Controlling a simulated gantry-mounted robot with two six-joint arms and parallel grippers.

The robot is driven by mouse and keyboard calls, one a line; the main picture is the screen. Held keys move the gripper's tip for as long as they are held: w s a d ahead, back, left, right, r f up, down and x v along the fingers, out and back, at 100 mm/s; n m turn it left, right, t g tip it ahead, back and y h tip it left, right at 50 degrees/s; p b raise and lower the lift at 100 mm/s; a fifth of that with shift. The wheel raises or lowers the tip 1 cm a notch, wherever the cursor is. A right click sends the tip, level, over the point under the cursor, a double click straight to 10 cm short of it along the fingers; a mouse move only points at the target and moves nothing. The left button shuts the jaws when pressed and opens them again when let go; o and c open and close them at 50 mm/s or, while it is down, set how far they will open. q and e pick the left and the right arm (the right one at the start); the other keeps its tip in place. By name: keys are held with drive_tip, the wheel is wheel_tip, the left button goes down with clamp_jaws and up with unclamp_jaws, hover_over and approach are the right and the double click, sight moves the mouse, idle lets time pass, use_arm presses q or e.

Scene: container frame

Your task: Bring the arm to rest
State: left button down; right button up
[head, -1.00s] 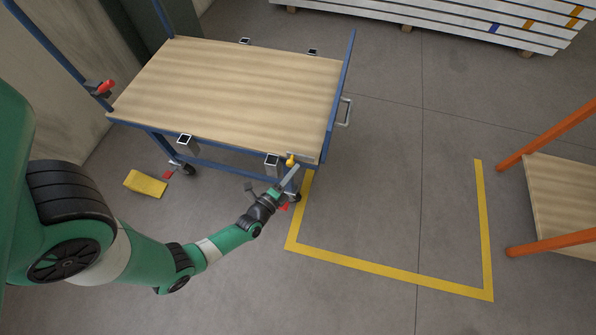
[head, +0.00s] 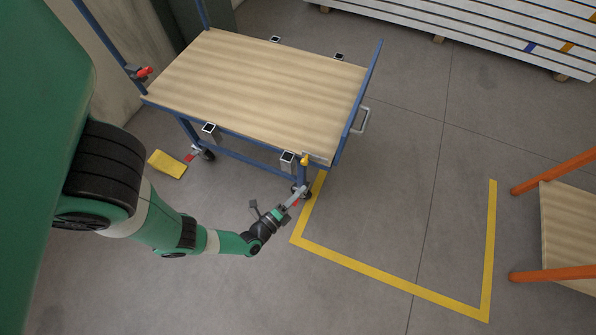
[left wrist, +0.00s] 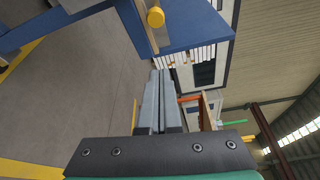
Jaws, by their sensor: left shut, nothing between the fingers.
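My left arm (head: 180,228) is green and comes in from the left in the head view. Its gripper (head: 299,194) points up and right, below the near right corner of the cart, in front of a caster. In the left wrist view the two grey fingers (left wrist: 159,100) are closed together with nothing between them. The gripper appears apart from the cart. My right gripper is in neither view.
A blue-framed cart with a wooden top (head: 260,90) stands above the gripper, with a yellow knob (head: 304,160) at its near corner. A yellow wheel chock (head: 167,164) lies at left. Yellow floor tape (head: 390,283) borders clear floor. An orange-framed rack (head: 555,190) stands at right.

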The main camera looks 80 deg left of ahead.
use_arm(q)
drive_tip(key=shift+s+d, duration=0.2)
drive_tip(key=shift+s, duration=0.2)
idle(0.3)
